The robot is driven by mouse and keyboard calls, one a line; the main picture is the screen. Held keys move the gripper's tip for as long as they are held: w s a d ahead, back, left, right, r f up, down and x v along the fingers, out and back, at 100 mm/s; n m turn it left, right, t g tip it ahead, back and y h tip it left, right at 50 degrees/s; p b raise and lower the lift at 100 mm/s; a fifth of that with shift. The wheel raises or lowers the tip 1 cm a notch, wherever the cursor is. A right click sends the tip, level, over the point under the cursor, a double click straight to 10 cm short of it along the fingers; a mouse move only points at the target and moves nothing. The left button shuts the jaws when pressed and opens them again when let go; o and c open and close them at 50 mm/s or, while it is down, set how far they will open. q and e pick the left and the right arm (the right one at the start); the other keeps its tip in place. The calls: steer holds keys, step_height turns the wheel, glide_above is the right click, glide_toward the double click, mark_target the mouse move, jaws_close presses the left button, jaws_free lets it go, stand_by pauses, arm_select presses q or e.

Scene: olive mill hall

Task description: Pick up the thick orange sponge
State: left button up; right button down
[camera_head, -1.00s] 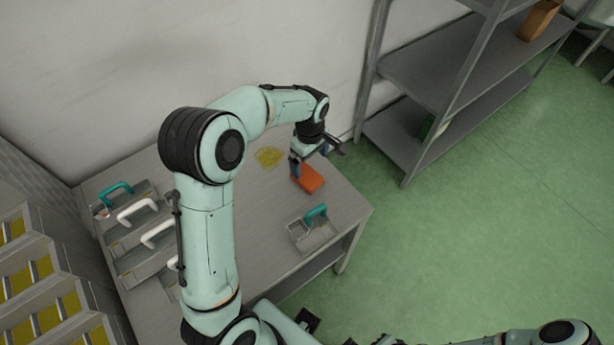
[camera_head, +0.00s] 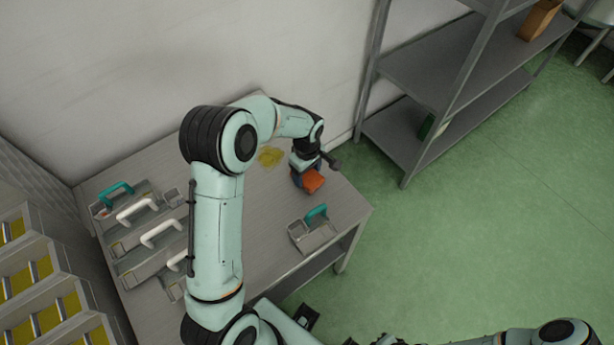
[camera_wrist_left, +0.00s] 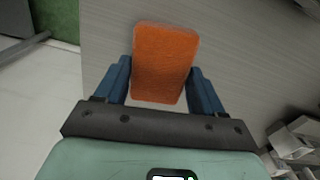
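The thick orange sponge (camera_head: 314,181) lies on the grey table near its far right edge. In the left wrist view the sponge (camera_wrist_left: 165,62) fills the space between the two blue fingers. My left gripper (camera_head: 305,176) is down at the sponge, one finger on each side. The gripper (camera_wrist_left: 159,85) looks open around it, with narrow gaps beside the sponge's near end; firm contact does not show. In the head view the gripper hides part of the sponge. My right arm shows only at the lower right edge; its gripper is not clearly visible.
A small grey caddy with a teal handle (camera_head: 311,236) stands at the table's front right. Several grey caddies with white or teal handles (camera_head: 135,250) stand at the left. A yellow patch (camera_head: 271,156) lies behind the gripper. A metal shelf (camera_head: 425,80) stands at the right.

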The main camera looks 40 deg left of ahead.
mark_target(307, 175)
arm_select(q)
steer(key=c, duration=0.4)
steer(key=shift+r, duration=0.1)
